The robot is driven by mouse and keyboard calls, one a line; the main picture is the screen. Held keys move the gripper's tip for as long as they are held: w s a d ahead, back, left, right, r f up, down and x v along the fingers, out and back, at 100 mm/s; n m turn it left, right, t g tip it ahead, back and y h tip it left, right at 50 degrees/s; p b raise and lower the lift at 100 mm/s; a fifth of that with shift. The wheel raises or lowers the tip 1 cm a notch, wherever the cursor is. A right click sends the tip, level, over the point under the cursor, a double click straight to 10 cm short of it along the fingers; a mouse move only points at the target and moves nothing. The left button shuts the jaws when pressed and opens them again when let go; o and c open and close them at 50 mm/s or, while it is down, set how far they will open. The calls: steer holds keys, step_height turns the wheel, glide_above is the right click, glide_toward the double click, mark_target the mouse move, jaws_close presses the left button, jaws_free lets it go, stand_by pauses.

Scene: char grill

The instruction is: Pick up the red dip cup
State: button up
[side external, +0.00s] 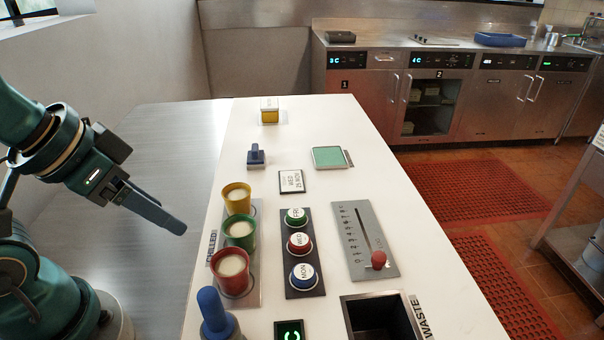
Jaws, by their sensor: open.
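The red dip cup (232,282) stands upright on a narrow grey tray (255,225), nearest the camera in a row of three. A green cup (240,242) and then a yellow cup (238,205) stand behind it. All three hold a pale cream filling. My gripper (178,226) is open and empty, to the left of the row and above the grey side surface. It points down to the right and is apart from all the cups. The gap between its fingers is hard to see from this side.
A blue-topped handle (213,312) stands close in front of the red cup. A button panel (320,284), a slider plate (355,225) and a waste bin opening (385,318) lie to the right. A blue stamp (256,155) is farther back. The grey side surface (175,140) is clear.

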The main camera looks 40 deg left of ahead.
steer(key=o, duration=0.6)
steer(key=shift+c, duration=0.2)
